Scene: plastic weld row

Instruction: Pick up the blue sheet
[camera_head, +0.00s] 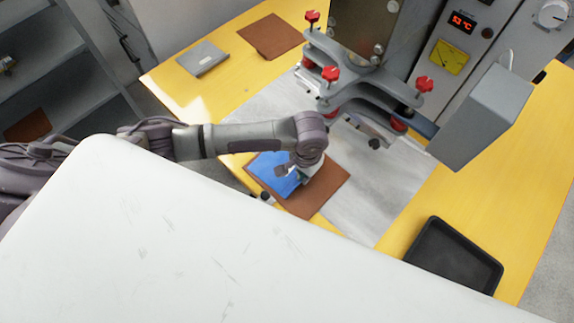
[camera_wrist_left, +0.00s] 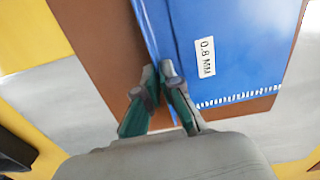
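In the left wrist view the blue sheet (camera_wrist_left: 240,45) carries a white label reading "0.8 MM" and a row of white marks along one edge. My left gripper (camera_head: 297,178) is low over the blue sheet's right part and hides some of it. In the left wrist view its fingertips (camera_wrist_left: 158,76) are close together, with the sheet's edge, which looks bent, between them. My right gripper is not in view.
The grey press (camera_head: 365,65) with red knobs stands close behind my left arm. A black tray (camera_head: 453,256) is at the front right. The table right of the press is mostly clear.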

